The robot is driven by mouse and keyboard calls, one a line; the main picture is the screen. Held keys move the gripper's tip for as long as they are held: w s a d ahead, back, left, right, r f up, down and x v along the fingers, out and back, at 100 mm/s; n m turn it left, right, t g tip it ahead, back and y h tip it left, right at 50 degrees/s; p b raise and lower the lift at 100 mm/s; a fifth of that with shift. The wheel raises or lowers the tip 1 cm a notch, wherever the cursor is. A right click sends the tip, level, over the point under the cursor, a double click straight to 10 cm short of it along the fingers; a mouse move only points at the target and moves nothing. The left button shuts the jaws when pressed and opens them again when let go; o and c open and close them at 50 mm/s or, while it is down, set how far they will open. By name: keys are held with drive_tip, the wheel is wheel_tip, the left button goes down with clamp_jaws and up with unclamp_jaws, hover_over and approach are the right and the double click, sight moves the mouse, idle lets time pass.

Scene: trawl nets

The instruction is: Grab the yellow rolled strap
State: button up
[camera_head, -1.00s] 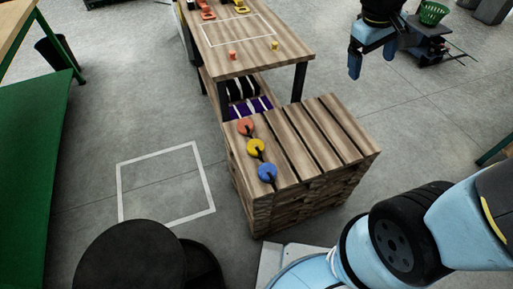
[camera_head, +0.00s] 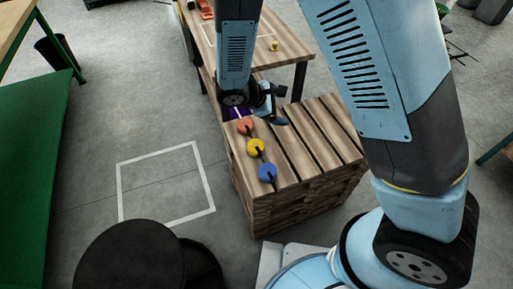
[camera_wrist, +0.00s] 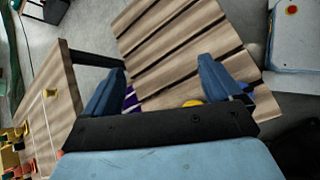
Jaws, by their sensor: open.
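The yellow rolled strap (camera_head: 254,147) lies on the slatted pallet stack (camera_head: 300,193), between an orange rolled strap (camera_head: 244,126) and a blue one (camera_head: 267,172). Each roll has a dark tail or end on it. My gripper (camera_head: 275,112) is above the far left part of the pallet stack, beyond the yellow strap and close to the orange one. In the wrist view my gripper (camera_wrist: 163,66) has its two blue fingers spread with nothing between them. Only a sliver of the yellow strap (camera_wrist: 192,103) shows there, above the black gripper body, which hides the rest.
A wooden table (camera_head: 283,50) with small parts stands behind the pallet stack. A white-outlined square (camera_head: 165,182) on the floor at left is empty.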

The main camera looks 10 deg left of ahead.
drive_tip(key=s+a+f+n+t, duration=0.4)
drive_tip(key=a+f+n, duration=0.3)
drive_tip(key=f, duration=0.4)
drive_tip(key=n+t+y, duration=0.3)
drive_tip(key=n, duration=0.3)
approach(253, 148)
drive_tip(key=shift+n+y, duration=0.3)
drive_tip(key=x, duration=1.2)
drive_tip(key=shift+w+d, duration=0.1)
drive_tip(key=shift+d, duration=0.25)
drive_tip(key=shift+c, duration=0.2)
drive_tip(key=c, duration=0.8)
